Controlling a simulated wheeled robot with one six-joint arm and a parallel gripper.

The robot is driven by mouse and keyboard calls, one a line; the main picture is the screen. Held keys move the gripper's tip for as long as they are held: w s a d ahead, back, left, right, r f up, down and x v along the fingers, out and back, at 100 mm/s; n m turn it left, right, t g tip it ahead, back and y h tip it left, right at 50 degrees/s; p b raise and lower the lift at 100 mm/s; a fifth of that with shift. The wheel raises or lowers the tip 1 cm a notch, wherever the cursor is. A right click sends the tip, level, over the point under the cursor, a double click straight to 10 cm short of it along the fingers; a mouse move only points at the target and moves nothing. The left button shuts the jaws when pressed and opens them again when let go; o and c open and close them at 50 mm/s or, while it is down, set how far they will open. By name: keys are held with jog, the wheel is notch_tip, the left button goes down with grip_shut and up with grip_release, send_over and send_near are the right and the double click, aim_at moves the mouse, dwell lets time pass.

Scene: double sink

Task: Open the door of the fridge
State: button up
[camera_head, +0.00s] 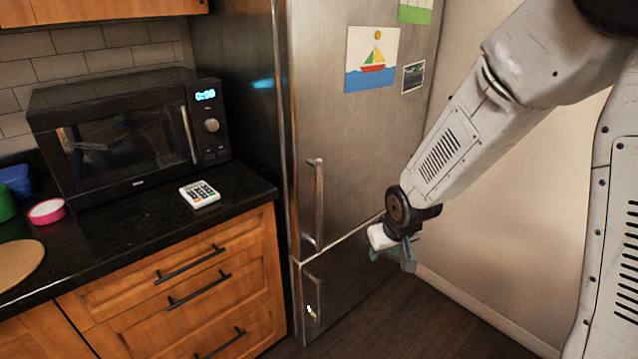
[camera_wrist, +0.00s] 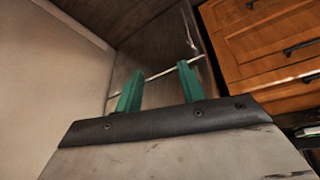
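The fridge (camera_head: 350,140) is a tall brushed-steel unit, and its upper door appears shut. A vertical bar handle (camera_head: 319,205) runs along the left side of that door. A lower door (camera_head: 345,285) sits below a thin seam, with its own handle (camera_head: 312,300) at upper left. My gripper (camera_head: 394,254) is in front of the fridge, to the right of the upper handle and apart from it, near seam height. In the wrist view, its two green fingers (camera_wrist: 160,78) are spread with nothing between them. The fridge front (camera_wrist: 150,55) shows beyond them.
A wooden cabinet (camera_head: 180,290) with a black counter stands left of the fridge, bearing a microwave (camera_head: 130,135) and a card reader (camera_head: 200,194). The drawers (camera_wrist: 270,45) show at right in the wrist view. A bare wall (camera_head: 510,210) is on the right; dark floor (camera_head: 430,325) in front is clear.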

jog(key=w+a+f+t+y, duration=0.1)
jog(key=w+a+f+t, duration=0.3)
jog(key=w, duration=0.3)
jog(key=n+t+y, duration=0.2)
jog(key=t+y, duration=0.4)
jog(key=t, duration=0.2)
send_near(321, 184)
jog(key=x, duration=0.3)
jog(key=shift+w+a, duration=0.2)
jog(key=shift+w, duration=0.35)
jog(key=x, duration=0.7)
jog(key=shift+c, duration=0.3)
jog(key=shift+s, duration=0.1)
grip_shut()
